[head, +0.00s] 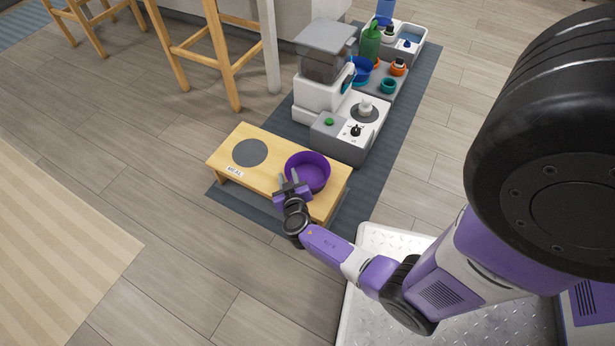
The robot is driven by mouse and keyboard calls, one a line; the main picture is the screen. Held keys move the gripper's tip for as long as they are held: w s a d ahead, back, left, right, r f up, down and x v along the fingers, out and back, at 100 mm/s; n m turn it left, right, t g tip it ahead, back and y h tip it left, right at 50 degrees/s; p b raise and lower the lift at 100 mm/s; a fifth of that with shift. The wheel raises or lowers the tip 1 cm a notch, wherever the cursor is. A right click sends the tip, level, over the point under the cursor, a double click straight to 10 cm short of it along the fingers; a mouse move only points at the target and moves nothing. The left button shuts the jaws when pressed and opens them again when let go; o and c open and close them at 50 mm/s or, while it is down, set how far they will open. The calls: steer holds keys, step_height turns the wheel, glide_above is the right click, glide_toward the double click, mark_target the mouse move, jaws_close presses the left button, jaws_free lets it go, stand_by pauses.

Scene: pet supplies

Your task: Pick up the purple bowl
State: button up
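The purple bowl (312,169) stands upright on the right part of a low wooden stand (228,165). My gripper (289,176) is at the bowl's near left rim. Its two fingers show a gap between them and look open. One finger overlaps the rim in the picture. I cannot tell whether the fingers touch the bowl or straddle its wall. My gripper hides part of the bowl's near left side.
A dark round disc (250,152) lies on the stand's left part. Behind it are a grey and white feeder (322,80), a grey unit with a knob (350,130), and small bowls and bottles (371,45). A blue-grey mat (410,95) lies beneath. Wooden stools (215,55) stand at the back left.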

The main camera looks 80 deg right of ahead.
steer(key=shift+d, duration=0.15)
jaws_close()
steer(key=shift+f, duration=0.1)
steer(key=shift+s+f, duration=0.1)
stand_by(1.2)
